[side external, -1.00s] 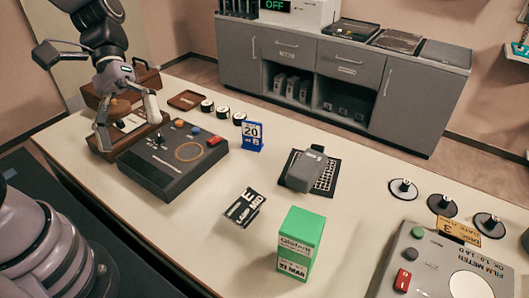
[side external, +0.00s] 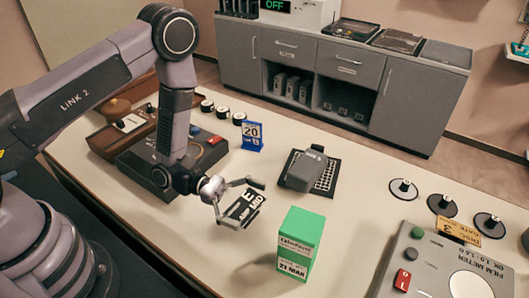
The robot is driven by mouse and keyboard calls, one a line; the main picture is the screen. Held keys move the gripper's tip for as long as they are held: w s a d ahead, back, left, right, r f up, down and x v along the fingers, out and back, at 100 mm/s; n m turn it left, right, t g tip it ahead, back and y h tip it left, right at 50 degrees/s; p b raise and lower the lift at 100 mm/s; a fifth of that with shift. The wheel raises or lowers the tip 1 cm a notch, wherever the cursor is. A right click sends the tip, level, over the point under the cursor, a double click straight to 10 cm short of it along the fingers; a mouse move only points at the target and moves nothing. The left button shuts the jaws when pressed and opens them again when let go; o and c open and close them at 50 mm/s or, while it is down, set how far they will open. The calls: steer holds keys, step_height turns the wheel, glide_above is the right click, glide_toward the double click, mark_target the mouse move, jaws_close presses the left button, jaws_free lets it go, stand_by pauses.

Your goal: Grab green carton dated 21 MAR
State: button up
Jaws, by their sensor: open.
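The green carton (side external: 301,240) stands upright on the pale table, toward the front right of centre. Its white label reads 21 MAR. My gripper (side external: 248,203) is to the left of the carton, over the black-and-white card (side external: 243,207) with an E on it. Its fingers are spread apart with nothing between them. It is apart from the carton, and part of the card is hidden behind it.
A film meter box (side external: 440,262) stands right of the carton. A grey device (side external: 306,170) on a black grid mat and a blue date stand (side external: 252,136) are behind. A dark control box (side external: 200,153) is at left. Bare table lies around the carton.

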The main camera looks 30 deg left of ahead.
mark_target(321, 232)
steer(key=d, duration=0.7)
steer(key=w+d, duration=0.1)
steer(key=d, duration=0.2)
steer(key=shift+w+d, duration=0.1)
steer(key=shift+d, duration=0.05)
steer(key=c, duration=1.2)
steer(key=shift+c, duration=0.6)
steer(key=shift+r, duration=0.1)
